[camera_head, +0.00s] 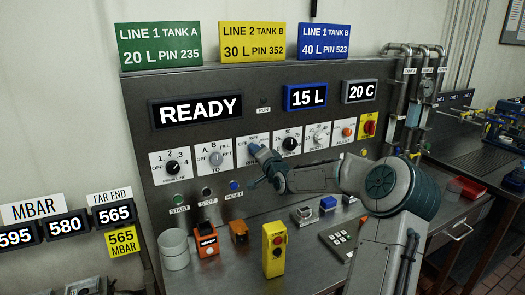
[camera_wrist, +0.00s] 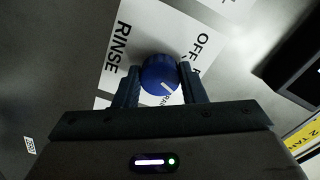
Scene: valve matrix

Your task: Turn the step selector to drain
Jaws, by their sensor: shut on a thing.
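The step selector is a blue round knob (camera_wrist: 159,76) on a white label plate (camera_wrist: 150,28) in the wrist view. My gripper (camera_wrist: 158,84) has a finger on either side of the knob and is shut on it. A white mark shows on the lower right of the knob's face. "RINSE" reads at left and "OFF" at upper right. Part of a word, probably "DRAIN", shows just below the knob, partly hidden by my gripper. In the head view my gripper (camera_head: 255,152) is at the panel's middle plate and hides the knob.
The grey panel (camera_head: 140,105) carries other knobs on both sides, including a black one (camera_head: 290,144) close to the right. Start, stop and reset buttons lie below. A yellow pendant (camera_head: 274,250) and an orange-black box (camera_head: 207,243) stand on the bench. The main display reads READY (camera_head: 198,109).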

